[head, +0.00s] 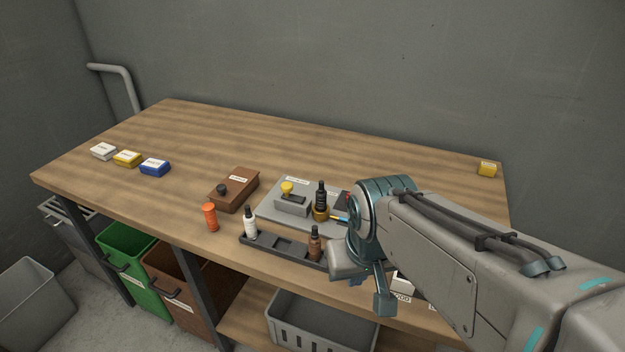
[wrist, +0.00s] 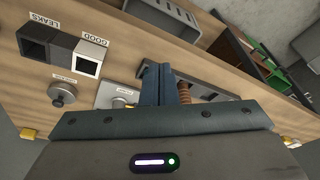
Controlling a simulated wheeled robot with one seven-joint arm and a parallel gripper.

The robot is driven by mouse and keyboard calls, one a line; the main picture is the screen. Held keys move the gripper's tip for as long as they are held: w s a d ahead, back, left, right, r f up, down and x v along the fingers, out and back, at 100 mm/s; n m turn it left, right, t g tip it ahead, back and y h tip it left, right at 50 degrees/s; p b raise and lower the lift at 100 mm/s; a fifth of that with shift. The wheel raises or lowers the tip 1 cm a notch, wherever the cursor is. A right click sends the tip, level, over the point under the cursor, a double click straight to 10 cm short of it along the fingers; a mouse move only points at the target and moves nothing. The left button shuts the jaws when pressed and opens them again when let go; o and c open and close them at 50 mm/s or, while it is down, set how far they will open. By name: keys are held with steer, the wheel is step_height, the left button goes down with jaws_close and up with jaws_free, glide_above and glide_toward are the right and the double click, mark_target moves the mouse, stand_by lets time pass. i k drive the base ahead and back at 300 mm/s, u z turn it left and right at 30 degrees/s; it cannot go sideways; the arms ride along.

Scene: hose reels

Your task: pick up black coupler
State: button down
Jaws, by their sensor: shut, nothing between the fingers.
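A black bottle-shaped piece (head: 321,193), which looks like the black coupler, stands upright on a yellow round base on the grey board (head: 268,210) in the head view. I cannot make it out in the wrist view. My gripper (wrist: 157,68) is shut and empty in the wrist view, with its fingers together above the bench. A brown ribbed piece (wrist: 184,92) shows just beside the fingers. In the head view my arm reaches in from the right, close to the grey board, and hides its right part.
A dark tray (head: 275,247) holds a white bottle-shaped piece (head: 250,223) and a brown one (head: 314,243). An orange cylinder (head: 210,217) and a brown box (head: 235,190) stand left. The GOOD bin (wrist: 90,55) and LEAKS bin (wrist: 35,42) show in the wrist view.

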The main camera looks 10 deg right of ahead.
mark_target(322, 193)
steer(key=k, duration=0.5)
steer(key=u, duration=1.35)
steer(key=i, duration=0.8)
steer(key=z, duration=1.9)
